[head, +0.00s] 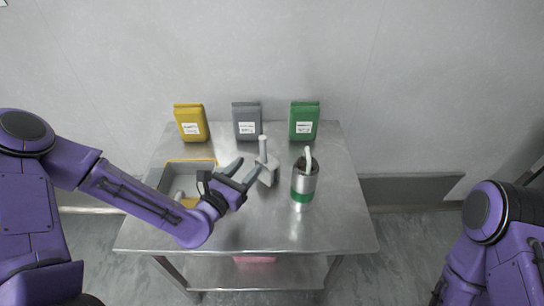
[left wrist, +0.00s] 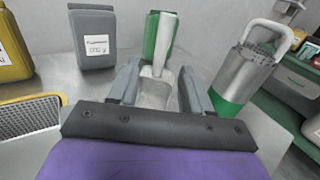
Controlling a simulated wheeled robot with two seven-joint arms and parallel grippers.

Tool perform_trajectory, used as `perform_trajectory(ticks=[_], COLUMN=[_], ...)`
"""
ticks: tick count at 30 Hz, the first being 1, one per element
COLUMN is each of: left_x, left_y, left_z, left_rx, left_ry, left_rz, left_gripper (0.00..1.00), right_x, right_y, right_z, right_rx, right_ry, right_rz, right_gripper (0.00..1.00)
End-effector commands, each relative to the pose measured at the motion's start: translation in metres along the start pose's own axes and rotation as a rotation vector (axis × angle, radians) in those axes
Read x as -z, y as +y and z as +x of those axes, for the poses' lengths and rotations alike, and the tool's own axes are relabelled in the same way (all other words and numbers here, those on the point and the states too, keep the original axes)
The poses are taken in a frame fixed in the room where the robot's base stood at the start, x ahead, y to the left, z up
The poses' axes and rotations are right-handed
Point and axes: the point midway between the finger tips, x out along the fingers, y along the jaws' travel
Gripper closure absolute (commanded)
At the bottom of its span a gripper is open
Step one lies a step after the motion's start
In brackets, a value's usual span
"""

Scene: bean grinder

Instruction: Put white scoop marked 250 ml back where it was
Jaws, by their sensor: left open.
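The white scoop (head: 268,172) is on the steel table near its middle, its handle pointing up; I cannot read its marking. My left gripper (head: 247,169) is open just left of the scoop in the head view. In the left wrist view the scoop (left wrist: 154,92) shows between the two spread fingers (left wrist: 160,78), with its handle rising beyond them. I cannot tell whether a finger touches it. The scoop's lower part is partly hidden by the gripper. My right gripper is not clearly in view; only the right arm shows at the lower right.
A metal cylinder with a green band and white handle (head: 304,183) stands right of the scoop. Yellow (head: 190,122), grey (head: 247,121) and green (head: 304,120) bags stand along the back. A yellow-edged grey tray (head: 204,163) lies left, partly under my left arm. The table's front right (head: 335,228) is clear.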

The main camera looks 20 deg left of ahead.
Motion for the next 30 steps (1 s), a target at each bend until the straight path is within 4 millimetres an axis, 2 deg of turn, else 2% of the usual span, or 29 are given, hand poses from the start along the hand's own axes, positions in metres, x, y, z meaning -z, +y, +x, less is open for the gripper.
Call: perform_trajectory(ticks=[3,8,12,15,18,23,24,28,30], left_x=[-0.002,-0.003,-0.006,-0.003,-0.002,-0.001,-0.001,-0.001,-0.001], left_y=[-0.001,-0.001,-0.001,0.0,0.0,0.0,0.0,0.0,0.0], left_z=[0.023,0.042,0.067,0.083,0.089,0.09,0.09,0.089,0.089], left_rx=[0.002,0.003,0.002,0.002,0.001,0.0,0.0,0.0,0.0], left_ry=[0.001,0.001,0.001,0.001,0.001,0.0,0.0,0.0,0.0], left_rz=[0.003,0.001,0.002,0.001,0.0,-0.001,-0.001,-0.001,-0.001], left_gripper=[0.51,0.51,0.51,0.51,0.51,0.51,0.58,1.0,1.0], right_x=[0.002,0.004,0.011,0.012,0.012,0.011,0.011,0.011,0.011], right_y=[0.001,0.001,0.003,0.003,0.003,0.003,0.003,0.003,0.003], right_z=[-0.007,-0.012,-0.027,-0.029,-0.029,-0.028,-0.028,-0.028,-0.028], right_rx=[-0.001,-0.001,0.0,0.0,0.0,0.0,0.0,0.0,0.0], right_ry=[-0.001,-0.001,-0.001,-0.001,-0.001,-0.001,-0.001,-0.001,-0.001], right_rz=[0.0,0.0,0.0,0.0,0.0,0.0,0.0,0.0,0.0], right_gripper=[0.57,0.57,0.57,0.57,0.57,0.57,0.57,0.57,0.57])
